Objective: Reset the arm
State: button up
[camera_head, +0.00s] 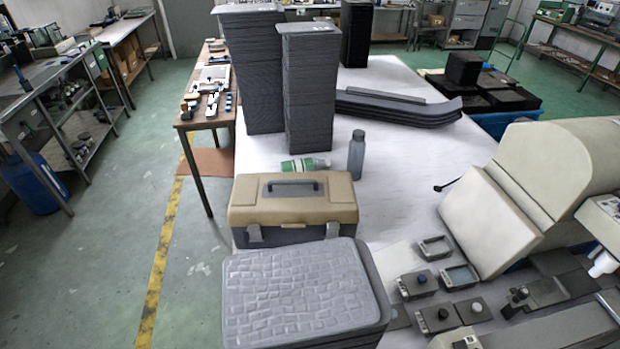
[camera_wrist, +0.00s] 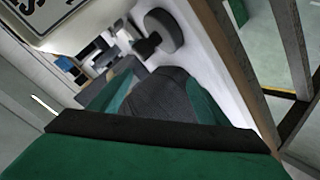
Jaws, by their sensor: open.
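The head view shows no part of my arm over the white table (camera_head: 395,85). In the wrist view, a green surface with a dark edge (camera_wrist: 150,130) fills the bottom. I cannot tell what these parts are. No object is seen held.
A stack of grey textured panels (camera_head: 295,290) is at the front, behind it a beige toolbox (camera_head: 293,208), a green-and-white bottle (camera_head: 305,165) and a grey bottle (camera_head: 356,155). Tall dark stacks (camera_head: 308,90) stand farther back. A beige machine (camera_head: 500,220) is at right.

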jog(key=s+a+r+m+t+h, duration=0.1)
jog(key=s+a+m, duration=0.3)
jog(key=a, duration=0.5)
jog(key=s+a+m+t+h, duration=0.1)
jog(key=s+a+m, duration=0.3)
jog(key=a, duration=0.5)
jog(key=shift+s+a+r+m+t, duration=0.3)
jog(key=shift+r+m, duration=0.1)
jog(key=shift+m, duration=0.7)
